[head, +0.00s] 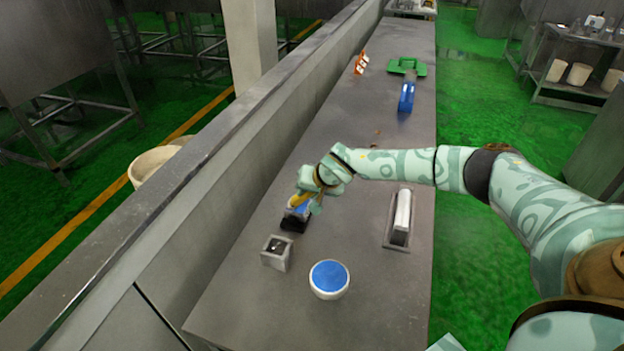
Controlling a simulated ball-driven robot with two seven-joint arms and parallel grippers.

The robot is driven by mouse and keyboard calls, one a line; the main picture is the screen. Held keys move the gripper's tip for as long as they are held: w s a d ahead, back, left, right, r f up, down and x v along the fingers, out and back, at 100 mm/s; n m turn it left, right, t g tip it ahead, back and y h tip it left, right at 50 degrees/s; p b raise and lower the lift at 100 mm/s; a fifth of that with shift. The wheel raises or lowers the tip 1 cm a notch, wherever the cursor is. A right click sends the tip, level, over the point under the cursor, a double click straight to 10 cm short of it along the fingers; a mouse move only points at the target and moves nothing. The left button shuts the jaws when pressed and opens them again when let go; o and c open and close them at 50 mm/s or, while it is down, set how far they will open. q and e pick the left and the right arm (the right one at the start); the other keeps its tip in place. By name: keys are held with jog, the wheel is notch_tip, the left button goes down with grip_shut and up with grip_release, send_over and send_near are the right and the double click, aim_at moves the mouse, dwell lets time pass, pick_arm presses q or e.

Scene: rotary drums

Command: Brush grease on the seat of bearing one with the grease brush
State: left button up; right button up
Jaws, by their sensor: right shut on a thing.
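My right gripper (311,200) reaches in from the right over the left half of the bench and is shut on a slim yellow thing (297,200), which looks like the grease brush's handle. The brush's bristle end cannot be made out. Nearer me stands a small grey square block with a dark opening (276,253). I cannot tell which block is bearing one. A round white tub with a blue top surface (329,279), perhaps the grease, stands right of it. My left gripper is out of view.
A grey tray with a white roll-like thing (402,211) lies on the right of the long grey bench (357,285). A blue upright thing (406,98), a green tray (408,67) and an orange-white stand (361,63) are farther back. A low wall (215,165) borders the left.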

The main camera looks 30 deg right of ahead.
jog(key=shift+s+a+f, duration=0.1)
jog(key=shift+s+f, duration=0.1)
notch_tip(320, 180, up, 6)
jog(key=p, duration=0.5)
jog(key=shift+w+r, duration=0.1)
notch_tip(320, 180, up, 3)
jog(key=p, duration=0.2)
jog(key=shift+r+p, duration=0.1)
jog(key=shift+p, duration=0.2)
dwell(0.6)
